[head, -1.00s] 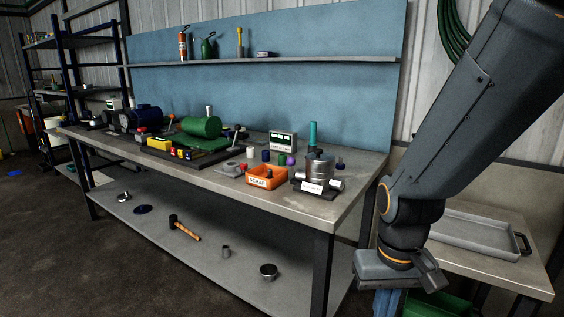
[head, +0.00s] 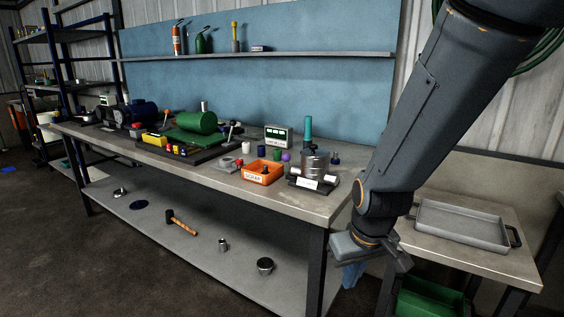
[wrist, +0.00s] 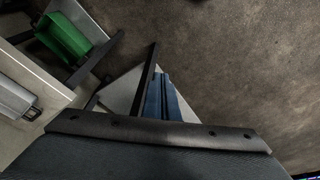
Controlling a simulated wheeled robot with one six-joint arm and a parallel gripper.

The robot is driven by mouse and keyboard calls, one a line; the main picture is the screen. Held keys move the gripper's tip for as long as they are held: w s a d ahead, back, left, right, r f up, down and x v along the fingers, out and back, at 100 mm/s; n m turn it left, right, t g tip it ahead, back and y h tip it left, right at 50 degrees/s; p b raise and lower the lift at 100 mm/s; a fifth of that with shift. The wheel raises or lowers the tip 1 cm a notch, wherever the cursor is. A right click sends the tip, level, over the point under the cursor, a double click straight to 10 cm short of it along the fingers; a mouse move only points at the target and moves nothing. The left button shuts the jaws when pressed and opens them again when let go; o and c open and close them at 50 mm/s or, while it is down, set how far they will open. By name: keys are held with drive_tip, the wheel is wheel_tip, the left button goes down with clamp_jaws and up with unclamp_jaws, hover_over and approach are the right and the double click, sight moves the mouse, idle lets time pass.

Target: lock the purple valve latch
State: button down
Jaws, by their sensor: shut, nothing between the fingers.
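A small purple rounded part (head: 286,156) shows on the workbench (head: 215,187) in the head view, beside several other small coloured parts. It is too small to tell whether it is the valve latch or how it is set. My gripper (head: 353,275) points down beside the bench's right front corner, below the bench top and well away from the purple part. Its blue fingers also show close together in the wrist view (wrist: 161,98), with nothing between them.
An orange scrap bin (head: 271,178) sits near the bench's front edge. A green motor-like cylinder (head: 196,122) stands further left. A side table (head: 480,262) with a grey tray (head: 462,229) is at the right, above a green crate (head: 428,303). Open floor lies in front.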

sight(288, 165)
drive_tip(key=w+a+r+n+t+p, duration=0.1)
drive_tip(key=w+a+n+t, duration=0.1)
drive_tip(key=w, duration=0.4)
drive_tip(key=w+a+r+n+t+p, duration=0.1)
drive_tip(key=w+a+r+n+t, duration=0.1)
drive_tip(key=w, duration=0.5)
drive_tip(key=w+a+r+n+t+p, duration=0.1)
drive_tip(key=w+a+n+t, duration=0.3)
drive_tip(key=w, duration=0.3)
drive_tip(key=shift+a+r+y+p, duration=0.1)
drive_tip(key=shift+r+y+p, duration=0.05)
drive_tip(key=shift+y+p, duration=0.2)
drive_tip(key=w+a+r+n+t+p, duration=0.1)
drive_tip(key=w+a+r+n+t, duration=0.3)
drive_tip(key=a+n+t, duration=0.4)
drive_tip(key=shift+w+r+n+t+p, duration=0.3)
drive_tip(key=shift+w+r+n+p, duration=0.15)
drive_tip(key=shift+w, duration=0.4)
